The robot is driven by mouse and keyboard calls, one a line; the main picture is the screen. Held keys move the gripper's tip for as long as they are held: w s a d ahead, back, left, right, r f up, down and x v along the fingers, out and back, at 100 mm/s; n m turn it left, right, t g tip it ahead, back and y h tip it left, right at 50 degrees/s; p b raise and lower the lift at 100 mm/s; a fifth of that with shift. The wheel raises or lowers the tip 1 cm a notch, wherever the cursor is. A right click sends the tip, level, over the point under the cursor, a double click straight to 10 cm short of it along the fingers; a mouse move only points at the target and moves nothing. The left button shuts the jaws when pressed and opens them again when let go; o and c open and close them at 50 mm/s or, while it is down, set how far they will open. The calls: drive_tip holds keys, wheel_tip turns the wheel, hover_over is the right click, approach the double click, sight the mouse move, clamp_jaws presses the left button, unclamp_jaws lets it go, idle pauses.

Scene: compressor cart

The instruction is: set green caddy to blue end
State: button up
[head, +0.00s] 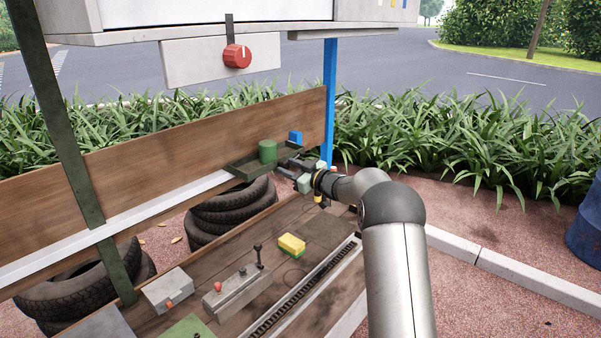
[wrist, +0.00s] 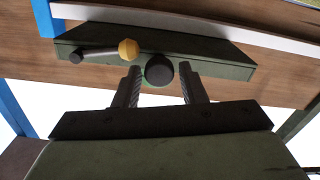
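The green caddy (head: 243,171) is a shallow dark tray at the white rail along the wooden back board, with a green cylinder (head: 267,151) standing in it. The blue post (head: 329,100) rises just right of it in the head view. In the wrist view, the caddy (wrist: 225,71) shows a round dark knob (wrist: 159,70) and a rod with a yellow nut (wrist: 128,49); the blue post (wrist: 43,18) is at upper left. My gripper (wrist: 160,82) is open, its fingers either side of the knob with small gaps. In the head view, my gripper (head: 296,170) is at the caddy's right part.
A blue block (head: 295,137) sits by the back board above the caddy. The bench below carries a yellow block (head: 291,246), a grey lever box (head: 237,291) and a toothed track (head: 305,290). Tyres (head: 215,218) stand behind. A red-knobbed panel (head: 222,58) hangs above.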

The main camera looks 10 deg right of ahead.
drive_tip(key=b+v, duration=0.3)
drive_tip(key=v, duration=1.4)
drive_tip(key=s+a+f+m+g+h, duration=0.3)
drive_tip(key=s+a+f+g, duration=0.1)
drive_tip(key=s, duration=1)
drive_tip(key=s+a+f+m+g+h, duration=0.3)
drive_tip(key=s+a+g+h, duration=0.1)
drive_tip(key=s, duration=1)
drive_tip(key=s+a+f+m+g+h, duration=0.3)
drive_tip(key=s+g, duration=0.3)
drive_tip(key=s, duration=0.8)
drive_tip(key=shift+s+a+f+m+h, duration=0.25)
drive_tip(key=shift+a+f+m+h, duration=0.05)
drive_tip(key=shift+a+f, duration=0.5)
